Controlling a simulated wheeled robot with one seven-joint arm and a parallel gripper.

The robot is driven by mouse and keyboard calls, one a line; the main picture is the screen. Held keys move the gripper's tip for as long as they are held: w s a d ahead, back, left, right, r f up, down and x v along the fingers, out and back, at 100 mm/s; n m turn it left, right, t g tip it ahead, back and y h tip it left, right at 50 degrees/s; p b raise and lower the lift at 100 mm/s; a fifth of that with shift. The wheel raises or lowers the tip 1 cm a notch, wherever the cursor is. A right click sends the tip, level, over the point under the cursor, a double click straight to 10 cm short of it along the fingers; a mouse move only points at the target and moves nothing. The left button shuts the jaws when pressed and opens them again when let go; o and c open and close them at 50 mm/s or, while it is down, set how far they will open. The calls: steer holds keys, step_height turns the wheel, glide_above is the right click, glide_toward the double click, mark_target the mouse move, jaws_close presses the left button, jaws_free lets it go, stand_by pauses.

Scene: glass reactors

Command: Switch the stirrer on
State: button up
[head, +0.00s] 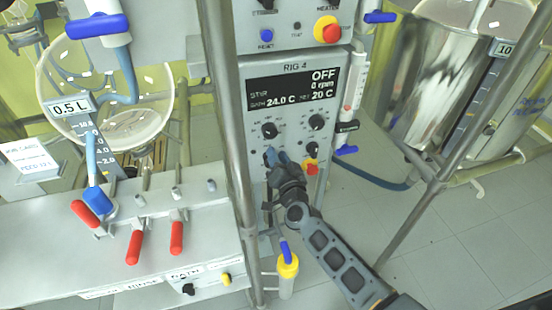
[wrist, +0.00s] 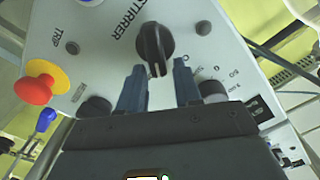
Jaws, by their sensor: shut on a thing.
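The stirrer knob (wrist: 153,42) is a black rotary knob with a pale pointer line, beside the word STIRRER in the wrist view. My gripper (wrist: 160,68) has one finger on each side of the knob's pointer end and is shut on it. In the head view my gripper (head: 275,156) reaches the lower left of the control panel (head: 252,135) and hides this knob. The RIG 4 display (head: 292,88) reads OFF, 0 rpm and 24.0 C.
A red emergency button on yellow (wrist: 38,84) is near the knob; another red button (head: 327,29) sits higher. A steel post (head: 232,130) stands left of the panel. Red-handled valves (head: 134,246) are on the left bench. A steel vessel (head: 435,90) stands right.

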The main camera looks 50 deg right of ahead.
steer(key=m, duration=0.1)
steer(key=f+m+b, duration=0.1)
steer(key=m, duration=0.2)
steer(key=shift+s+f, duration=0.25)
steer(key=shift+f, duration=0.05)
steer(key=shift+m, duration=0.3)
steer(key=o, duration=0.8)
steer(key=shift+a, duration=0.1)
steer(key=shift+c, duration=0.2)
steer(key=shift+r, duration=0.15)
steer(key=shift+d, duration=0.2)
steer(key=shift+r, duration=0.1)
steer(key=v, duration=0.7)
steer(key=shift+s+a, duration=0.3)
